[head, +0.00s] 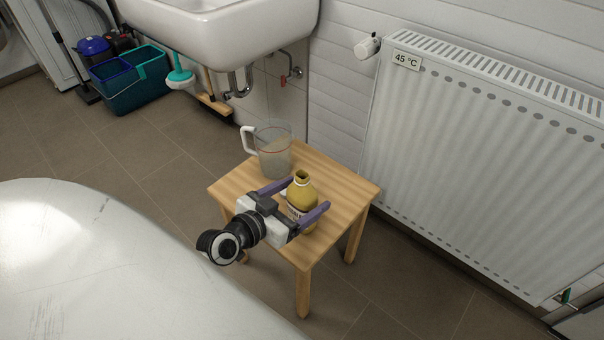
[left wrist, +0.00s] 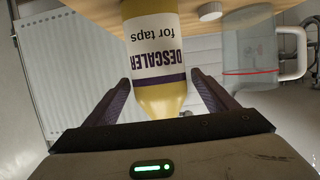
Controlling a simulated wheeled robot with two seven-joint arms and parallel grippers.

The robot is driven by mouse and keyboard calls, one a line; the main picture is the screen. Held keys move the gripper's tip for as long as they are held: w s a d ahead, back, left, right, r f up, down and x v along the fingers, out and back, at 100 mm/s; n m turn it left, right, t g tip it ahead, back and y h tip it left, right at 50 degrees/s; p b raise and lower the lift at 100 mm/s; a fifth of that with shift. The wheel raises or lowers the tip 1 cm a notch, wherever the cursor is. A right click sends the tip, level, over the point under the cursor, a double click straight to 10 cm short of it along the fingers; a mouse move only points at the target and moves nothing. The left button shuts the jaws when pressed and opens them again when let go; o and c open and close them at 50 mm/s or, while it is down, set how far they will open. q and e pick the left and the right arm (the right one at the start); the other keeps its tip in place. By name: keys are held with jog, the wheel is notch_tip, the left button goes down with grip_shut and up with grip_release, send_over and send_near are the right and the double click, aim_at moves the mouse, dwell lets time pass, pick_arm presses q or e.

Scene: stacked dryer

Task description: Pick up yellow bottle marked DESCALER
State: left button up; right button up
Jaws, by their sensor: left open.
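The yellow bottle (head: 302,190) stands upright on a small wooden stool (head: 345,187); its neck looks open at the top. In the left wrist view, which is upside down, the bottle (left wrist: 157,55) shows a white and purple label reading "DESCALER for taps". My left gripper (head: 311,193) is open, with one purple finger on each side of the bottle. In the left wrist view the fingers (left wrist: 161,80) flank the bottle's upper part, with gaps seeming to remain. The gripper hides part of the bottle's lower body in the head view. My right gripper is not in view.
A clear jug (head: 273,150) with a white handle stands behind the bottle on the stool. A small white cap (left wrist: 209,11) lies near it. A white radiator (head: 480,150) is on the right, a sink (head: 220,35) above and behind. Teal buckets (head: 135,85) stand far left.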

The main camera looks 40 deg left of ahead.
pick_arm(q)
jog(key=x, duration=0.4)
jog(key=shift+b, duration=0.4)
jog(key=c, duration=1.3)
